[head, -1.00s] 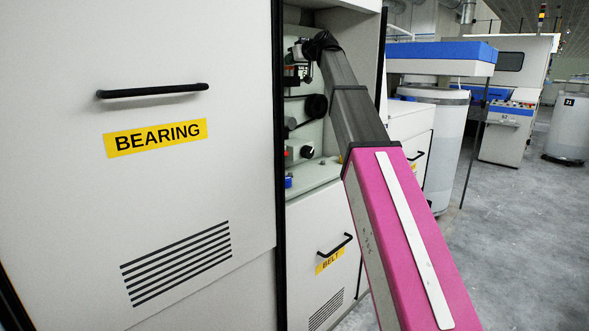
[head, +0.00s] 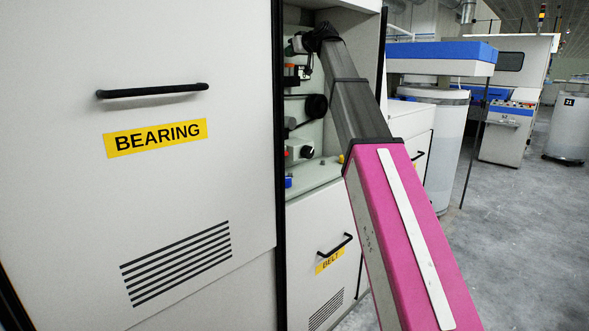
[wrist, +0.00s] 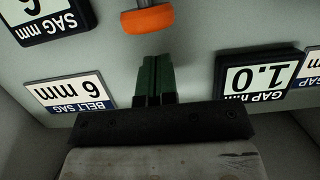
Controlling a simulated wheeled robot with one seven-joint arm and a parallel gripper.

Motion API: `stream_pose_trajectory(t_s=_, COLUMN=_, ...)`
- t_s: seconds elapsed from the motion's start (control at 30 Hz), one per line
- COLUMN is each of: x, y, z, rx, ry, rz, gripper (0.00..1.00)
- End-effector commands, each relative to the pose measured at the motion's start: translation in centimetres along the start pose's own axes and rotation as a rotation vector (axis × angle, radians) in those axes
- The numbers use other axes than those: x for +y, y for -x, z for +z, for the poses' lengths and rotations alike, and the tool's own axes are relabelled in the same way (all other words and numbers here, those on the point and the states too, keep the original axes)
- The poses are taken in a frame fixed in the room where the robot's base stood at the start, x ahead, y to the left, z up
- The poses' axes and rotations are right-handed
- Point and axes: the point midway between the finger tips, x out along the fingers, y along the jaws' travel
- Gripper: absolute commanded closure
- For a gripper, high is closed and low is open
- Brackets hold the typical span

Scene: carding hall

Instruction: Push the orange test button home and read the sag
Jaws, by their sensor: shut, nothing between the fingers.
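The orange test button (wrist: 147,20) is a round orange cap on a grey stem at the top of the wrist view, where the panel appears upside down. My gripper (wrist: 155,60) has its dark green fingers shut together and empty. Their tips point towards the button, with a gap between in the picture; I cannot tell the depth. The sag display (wrist: 52,27), marked SAG mm, is at the upper left, its digit partly cut off. In the head view the wrist end of my arm reaches into the open machine bay, and my fingers cannot be made out there.
A BELT SAG plate (wrist: 70,94) shows an upside-down 6 or 9 mm. A gap display (wrist: 258,78), apparently 1.0, stands at the right. In the head view the BEARING door (head: 140,200) borders the bay on the left, and a BELT door (head: 325,280) lies below.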

Motion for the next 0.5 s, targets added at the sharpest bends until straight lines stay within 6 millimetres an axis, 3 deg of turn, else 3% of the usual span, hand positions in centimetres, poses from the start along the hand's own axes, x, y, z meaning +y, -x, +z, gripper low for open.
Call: stream_pose_trajectory(t_s=0.5, x=-0.1, y=3.5, z=1.0, rx=0.001, ry=-0.001, rz=0.001, gripper=1.0)
